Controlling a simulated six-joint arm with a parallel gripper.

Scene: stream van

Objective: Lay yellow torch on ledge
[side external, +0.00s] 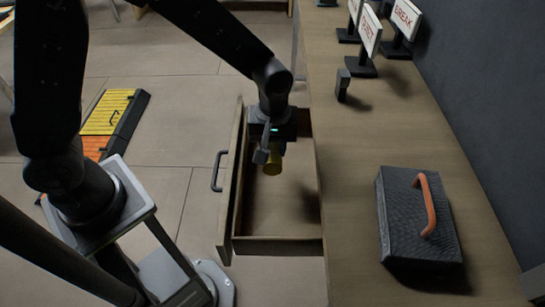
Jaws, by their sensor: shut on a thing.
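My gripper (268,156) is over the open wooden drawer (280,246), near its far end. The rest of the torch is hidden by my gripper. I cannot tell whether the torch touches the drawer floor. The long wooden ledge (345,150) runs along the wall to the right of the drawer.
A dark box with an orange handle (428,205) sits on the near part of the ledge. A small dark block (343,84) and several signs (370,32) stand farther back. The ledge between block and box is clear.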

